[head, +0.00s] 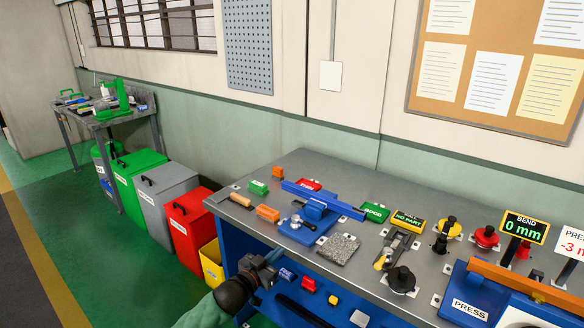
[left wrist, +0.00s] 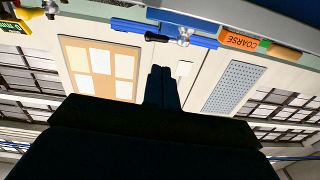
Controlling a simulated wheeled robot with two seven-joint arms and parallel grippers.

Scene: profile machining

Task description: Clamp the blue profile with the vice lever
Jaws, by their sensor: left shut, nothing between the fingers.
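The blue profile (head: 345,208) is a long bar lying across the blue vice (head: 300,233) on the grey workbench. A small metal vice lever (head: 297,219) shows at the vice's front. In the left wrist view, which is upside down, the blue profile (left wrist: 203,42) and a silver knob-like part (left wrist: 184,34) appear near the top edge. My left gripper (head: 274,258) is in front of the bench edge, below and left of the vice. Its fingers (left wrist: 162,72) are together and empty, apart from the lever. My right gripper does not show.
A grey stone-like plate (head: 339,249) lies right of the vice, and an orange block (head: 267,213) lies left of it. A green GOOD block (head: 375,212) sits near the profile's right end. Coloured bins (head: 188,228) stand left of the bench.

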